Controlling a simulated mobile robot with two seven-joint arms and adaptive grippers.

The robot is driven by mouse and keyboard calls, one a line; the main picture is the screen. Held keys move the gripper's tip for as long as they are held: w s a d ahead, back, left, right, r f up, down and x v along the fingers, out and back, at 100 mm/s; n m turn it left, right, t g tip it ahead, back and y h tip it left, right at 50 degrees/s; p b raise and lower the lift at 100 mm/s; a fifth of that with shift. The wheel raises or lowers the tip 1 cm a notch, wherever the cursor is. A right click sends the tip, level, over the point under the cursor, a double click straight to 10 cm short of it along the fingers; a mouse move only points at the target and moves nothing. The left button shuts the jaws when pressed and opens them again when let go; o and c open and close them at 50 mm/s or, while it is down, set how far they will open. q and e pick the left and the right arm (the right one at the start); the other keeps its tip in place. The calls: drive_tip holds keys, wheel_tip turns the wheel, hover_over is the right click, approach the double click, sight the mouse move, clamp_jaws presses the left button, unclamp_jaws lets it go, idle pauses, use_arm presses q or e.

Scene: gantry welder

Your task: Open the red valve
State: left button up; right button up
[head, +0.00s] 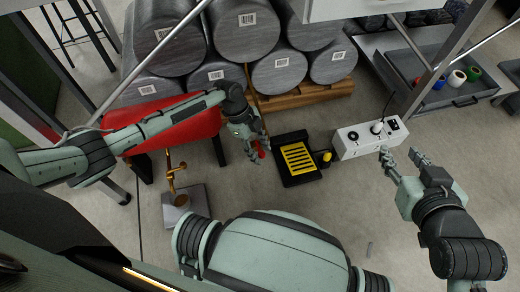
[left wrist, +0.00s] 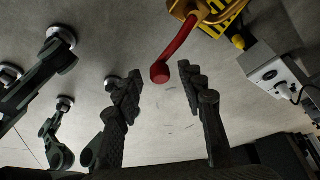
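The red valve handle (left wrist: 176,50) is a curved lever with a rounded end, joined to a brass-coloured fitting (left wrist: 190,8) at the top of the left wrist view. In the head view only a small red part of the handle (head: 262,150) shows beside my left gripper (head: 256,152). In the left wrist view my left gripper (left wrist: 162,82) is open, and the handle's end appears between its two fingertips, with gaps on both sides. The fitting is mostly hidden by my arm in the head view. My right gripper (head: 405,158) is open and empty at the right.
A black pedestal with a yellow grate (head: 298,158) stands right of my left gripper. Grey drums (head: 245,30) are stacked on a wooden pallet (head: 310,95) behind. A red surface (head: 150,110) lies under my left arm.

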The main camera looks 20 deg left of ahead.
use_arm(q)
clamp_jaws()
idle(0.5)
